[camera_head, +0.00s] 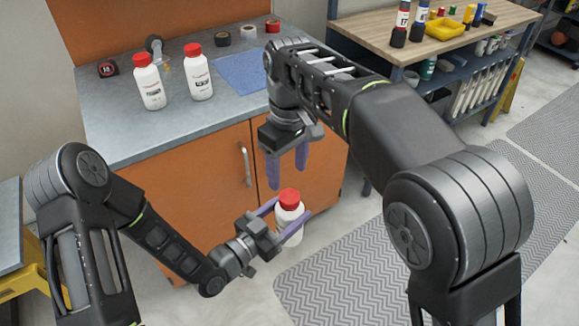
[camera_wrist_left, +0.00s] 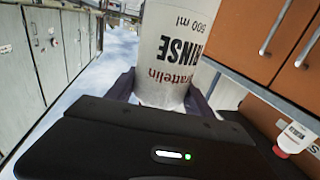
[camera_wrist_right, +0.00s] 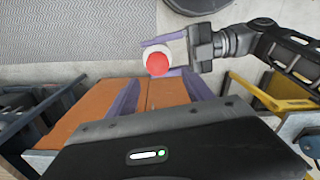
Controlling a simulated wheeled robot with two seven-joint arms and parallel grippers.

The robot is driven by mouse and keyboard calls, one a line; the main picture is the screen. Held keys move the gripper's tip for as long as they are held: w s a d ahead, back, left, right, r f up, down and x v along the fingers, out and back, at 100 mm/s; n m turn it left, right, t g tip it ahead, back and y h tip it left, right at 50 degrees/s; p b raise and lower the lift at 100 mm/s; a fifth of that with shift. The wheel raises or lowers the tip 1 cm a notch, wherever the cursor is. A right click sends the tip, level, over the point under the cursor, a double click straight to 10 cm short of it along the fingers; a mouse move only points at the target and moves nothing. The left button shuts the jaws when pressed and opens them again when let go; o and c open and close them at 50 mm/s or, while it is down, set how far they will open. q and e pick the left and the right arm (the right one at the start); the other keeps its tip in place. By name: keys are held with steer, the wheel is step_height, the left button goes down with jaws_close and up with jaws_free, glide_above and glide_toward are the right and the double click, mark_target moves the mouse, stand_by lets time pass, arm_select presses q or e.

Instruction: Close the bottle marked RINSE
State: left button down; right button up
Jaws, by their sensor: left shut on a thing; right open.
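The RINSE bottle (camera_head: 290,213) is white with a red cap (camera_head: 289,196) on its top. In the left wrist view the bottle (camera_wrist_left: 178,50) shows the word RINSE, upside down. My left gripper (camera_head: 292,222) is shut around the bottle's body and holds it in the air in front of the cabinet. My right gripper (camera_head: 287,172) is open and empty, a little above the cap, fingers pointing down. In the right wrist view the red cap (camera_wrist_right: 157,64) lies beyond the fingertips, apart from them. Whether the cap is fully tightened cannot be told.
Two similar white bottles with red caps, one left (camera_head: 149,82) and one right (camera_head: 198,72), stand on the grey counter (camera_head: 110,115). A blue mat (camera_head: 240,72) lies beside them. Orange cabinet doors (camera_head: 215,185) are behind my grippers. A wooden-topped bench (camera_head: 370,30) stands at right.

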mark_target(289, 196)
steer(key=n, duration=0.6)
steer(key=shift+d, duration=0.15)
steer(key=shift+f, duration=0.15)
steer(key=shift+f, duration=3.9)
jaws_close()
steer(key=shift+w, duration=0.1)
